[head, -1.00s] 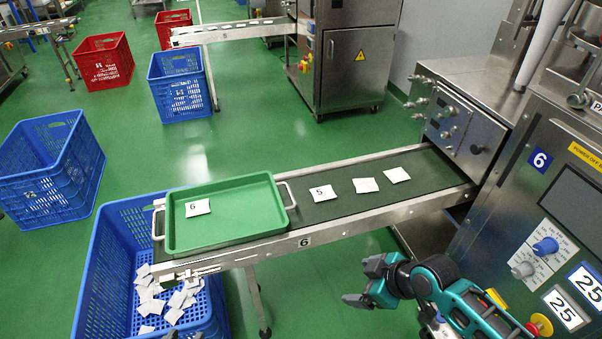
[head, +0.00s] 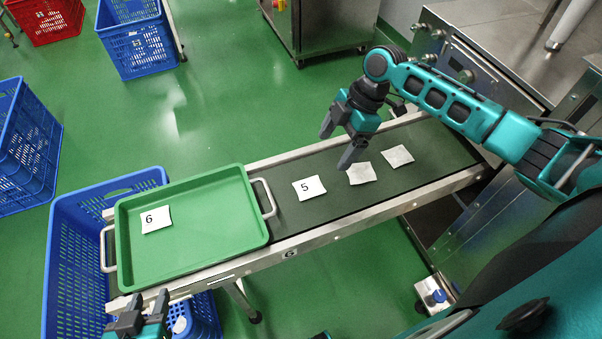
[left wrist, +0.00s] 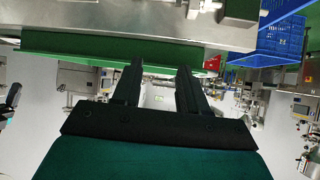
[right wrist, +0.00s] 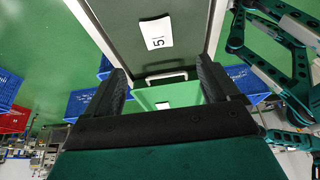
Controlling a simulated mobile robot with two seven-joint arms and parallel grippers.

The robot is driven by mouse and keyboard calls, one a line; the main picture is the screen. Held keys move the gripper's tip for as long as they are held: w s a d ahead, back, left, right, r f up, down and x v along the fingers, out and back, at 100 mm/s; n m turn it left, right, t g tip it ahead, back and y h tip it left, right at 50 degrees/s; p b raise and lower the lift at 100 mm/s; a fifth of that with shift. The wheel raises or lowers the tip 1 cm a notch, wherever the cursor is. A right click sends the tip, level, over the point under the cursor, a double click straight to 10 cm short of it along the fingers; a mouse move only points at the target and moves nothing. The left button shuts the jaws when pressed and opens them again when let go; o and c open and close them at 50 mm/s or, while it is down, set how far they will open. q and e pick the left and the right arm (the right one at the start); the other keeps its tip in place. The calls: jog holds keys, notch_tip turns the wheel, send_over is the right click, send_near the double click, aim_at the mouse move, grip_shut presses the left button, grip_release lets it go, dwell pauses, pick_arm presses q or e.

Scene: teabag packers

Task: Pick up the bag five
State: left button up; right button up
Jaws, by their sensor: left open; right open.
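The bag marked 5 (head: 308,188) lies flat on the dark conveyor belt, just right of the green tray. It also shows in the right wrist view (right wrist: 155,33), beyond my fingertips. My right gripper (head: 338,146) is open and empty above the belt, up and to the right of the bag, apart from it. My left gripper (head: 145,302) is open at the lower left, near the front of the tray. In the left wrist view its fingers (left wrist: 158,68) are apart with nothing between them.
The green tray (head: 200,245) holds a bag marked 6 (head: 156,219). Two unmarked bags (head: 361,174) (head: 398,156) lie farther right on the belt (head: 340,205). A blue crate (head: 75,265) stands beneath the tray's left end.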

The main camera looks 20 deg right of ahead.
jog(key=b, duration=0.1)
send_near(310, 185)
jog(key=shift+s+a+f, duration=0.2)
jog(key=shift+a+f, duration=0.15)
jog(key=shift+f, duration=0.25)
jog(key=shift+s+a+f, duration=0.15)
jog(key=shift+a+f, duration=0.15)
jog(key=shift+f, duration=0.25)
jog(key=shift+w+b+x, duration=0.15)
jog(key=shift+b+x, duration=0.1)
jog(key=shift+x, duration=1.1)
jog(key=shift+w+b+x, duration=0.15)
jog(key=shift+b+x, duration=0.05)
jog(key=shift+x, duration=1.2)
jog(key=shift+d, duration=0.15)
jog(key=c, duration=1.2)
